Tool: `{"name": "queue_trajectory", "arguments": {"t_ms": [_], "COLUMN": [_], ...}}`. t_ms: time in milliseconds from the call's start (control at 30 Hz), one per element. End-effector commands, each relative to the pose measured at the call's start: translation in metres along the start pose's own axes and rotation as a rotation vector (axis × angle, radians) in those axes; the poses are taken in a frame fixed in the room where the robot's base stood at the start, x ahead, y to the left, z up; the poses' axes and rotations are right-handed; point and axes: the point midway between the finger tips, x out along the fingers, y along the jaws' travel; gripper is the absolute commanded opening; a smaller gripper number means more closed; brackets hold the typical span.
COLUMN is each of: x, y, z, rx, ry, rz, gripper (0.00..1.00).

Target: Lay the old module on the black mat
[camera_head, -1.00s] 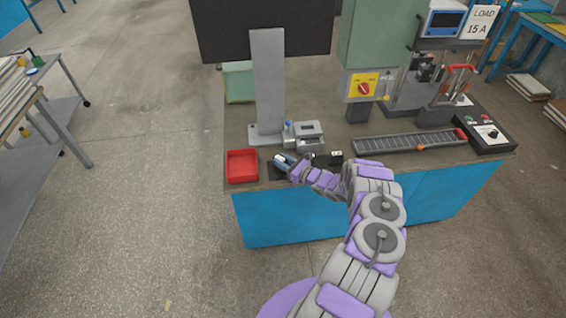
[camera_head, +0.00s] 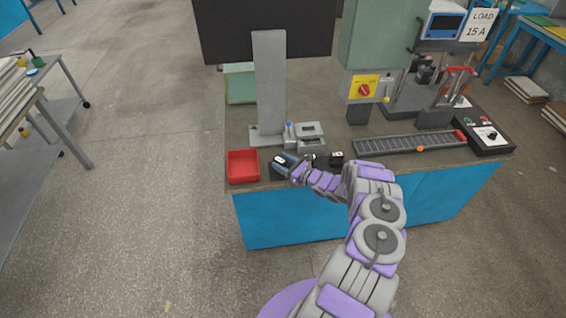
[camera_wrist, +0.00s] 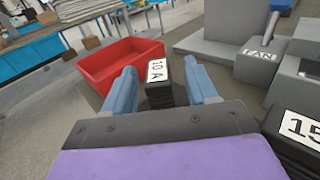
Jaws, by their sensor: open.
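The old module is a black block with a white "10 A" label (camera_wrist: 156,72). In the wrist view it stands between the two blue-grey fingers of my gripper (camera_wrist: 161,90), with gaps at its sides. My gripper is open around it. In the head view my gripper (camera_head: 285,162) is low over the black mat (camera_head: 277,173) at the table's front edge. The wrist hides part of the mat. The module's underside is hidden, so its contact with the mat cannot be seen clearly.
A red tray (camera_head: 243,166) is just left of the mat. A second black module, labelled "15" (camera_wrist: 302,128), is to the right. A grey fixture marked "FAN" (camera_wrist: 262,55) and a tall grey post (camera_head: 270,85) stand behind. A roller track (camera_head: 410,143) lies further right.

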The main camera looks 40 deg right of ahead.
Motion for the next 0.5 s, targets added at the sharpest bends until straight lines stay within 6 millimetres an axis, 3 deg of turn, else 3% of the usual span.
{"name": "queue_trajectory", "arguments": {"t_ms": [500], "x": [-0.097], "y": [-0.003], "z": [0.0], "rx": [0.002], "ry": [0.002], "rz": [-0.006], "gripper": [0.57]}}
